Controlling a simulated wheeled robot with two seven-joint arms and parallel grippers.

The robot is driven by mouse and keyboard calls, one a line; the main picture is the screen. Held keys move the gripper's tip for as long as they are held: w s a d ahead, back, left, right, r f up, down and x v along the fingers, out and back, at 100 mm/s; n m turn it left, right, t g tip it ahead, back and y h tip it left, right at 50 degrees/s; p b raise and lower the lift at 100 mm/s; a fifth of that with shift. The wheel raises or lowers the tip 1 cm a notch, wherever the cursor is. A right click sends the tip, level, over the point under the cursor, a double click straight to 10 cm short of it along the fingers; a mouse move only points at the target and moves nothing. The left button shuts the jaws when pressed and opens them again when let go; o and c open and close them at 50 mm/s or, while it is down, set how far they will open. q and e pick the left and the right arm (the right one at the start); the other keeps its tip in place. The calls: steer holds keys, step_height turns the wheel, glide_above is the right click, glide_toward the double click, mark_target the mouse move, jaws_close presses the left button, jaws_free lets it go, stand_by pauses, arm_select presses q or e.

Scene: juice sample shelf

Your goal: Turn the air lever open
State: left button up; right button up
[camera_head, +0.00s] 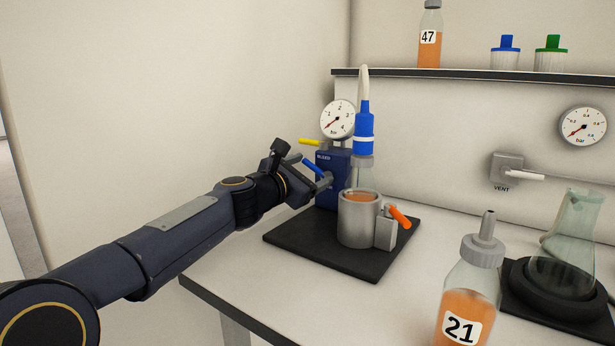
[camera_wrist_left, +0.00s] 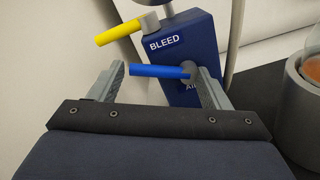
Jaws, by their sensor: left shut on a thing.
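The blue air lever (camera_head: 314,167) is on the front of a dark blue valve block (camera_head: 330,197). In the left wrist view the lever (camera_wrist_left: 155,71) lies nearly level, its free end to the left and its pivot at the right, partly covering the AIR label. My left gripper (camera_head: 308,171) is at the block, shut on the lever. In the wrist view its two fingers (camera_wrist_left: 163,82) stand at either end of the lever. My right gripper is not in view.
A yellow lever (camera_head: 311,142) marked BLEED sits above, close to the gripper. A gauge (camera_head: 338,119) tops the block. A metal cup (camera_head: 358,222) with an orange-handled clamp stands on the black mat (camera_head: 330,262). Bottle 21 (camera_head: 468,285) stands front right.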

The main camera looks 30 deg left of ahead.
mark_target(330, 161)
arm_select(q)
steer(key=m, duration=0.3)
steer(key=shift+d+r+m, duration=0.35)
steer(key=shift+r+m, duration=0.05)
steer(key=m, duration=0.2)
steer(key=shift+d+r+m+b, duration=0.2)
steer(key=shift+d+m+b, duration=0.1)
steer(key=shift+m+b, duration=0.1)
steer(key=m, duration=0.1)
steer(key=d+m, duration=0.1)
steer(key=m, duration=0.1)
steer(key=shift+r, duration=0.2)
steer(key=shift+s+d+m+b, duration=0.15)
steer(key=shift+m+b, duration=0.1)
steer(key=shift+m, duration=0.55)
steer(key=shift+w+d+m+b, duration=0.1)
steer(key=shift+d+m+b, duration=0.1)
steer(key=shift+m, duration=0.6)
steer(key=o, duration=1.4)
steer(key=shift+r, duration=0.1)
steer(key=shift+s, duration=0.1)
